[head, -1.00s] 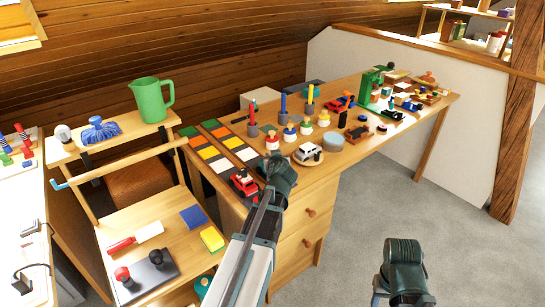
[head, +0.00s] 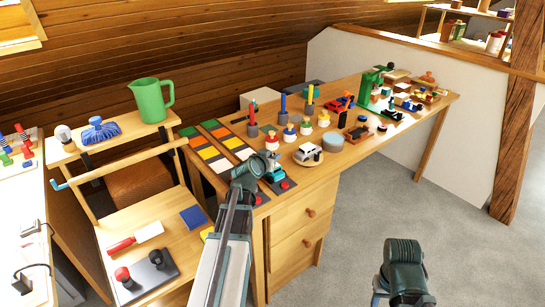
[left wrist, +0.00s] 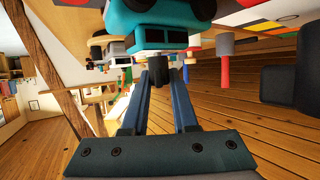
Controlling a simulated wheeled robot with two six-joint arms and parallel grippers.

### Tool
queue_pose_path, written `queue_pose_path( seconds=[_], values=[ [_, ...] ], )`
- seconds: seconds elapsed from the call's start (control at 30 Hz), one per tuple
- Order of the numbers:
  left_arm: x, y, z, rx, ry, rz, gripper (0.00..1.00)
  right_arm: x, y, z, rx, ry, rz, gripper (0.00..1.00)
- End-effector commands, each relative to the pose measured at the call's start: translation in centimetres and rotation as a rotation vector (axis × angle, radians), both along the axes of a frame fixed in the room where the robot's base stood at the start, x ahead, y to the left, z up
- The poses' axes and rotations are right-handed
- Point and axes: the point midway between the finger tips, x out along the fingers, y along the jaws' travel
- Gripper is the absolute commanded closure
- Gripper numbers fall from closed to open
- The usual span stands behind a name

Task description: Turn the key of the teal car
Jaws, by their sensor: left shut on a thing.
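The teal car (head: 275,174) stands near the front edge of the wooden table, just right of my left gripper (head: 264,164). In the left wrist view the teal car (left wrist: 160,22) fills the top middle, with dark wheels. There my left gripper (left wrist: 164,68) has its two fingers reaching up to the car's end.
A white car (head: 308,152) on a round wooden plate stands to the right of the teal car. Several pegs and small toys stand behind. A colored-square board (head: 208,153) lies to the left. A lower shelf with a black slab (head: 147,277) is at the left. The floor at right is clear.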

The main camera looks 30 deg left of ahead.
Motion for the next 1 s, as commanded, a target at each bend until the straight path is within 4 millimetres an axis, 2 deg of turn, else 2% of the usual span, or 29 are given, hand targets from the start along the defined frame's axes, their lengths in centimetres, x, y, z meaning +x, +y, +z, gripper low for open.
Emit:
queue_pose_path(
  seconds=[0.5,1.0],
  values=[
    [-0.11,0.02,-0.14,0.003,0.005,-0.165,1.00,0.00,-0.01,-0.05,0.000,0.000,0.000,0.50],
    [-0.17,-0.10,-0.19,0.003,0.007,-0.191,1.00,0.00,0.00,-0.06,0.000,0.000,0.000,0.50]
  ],
)
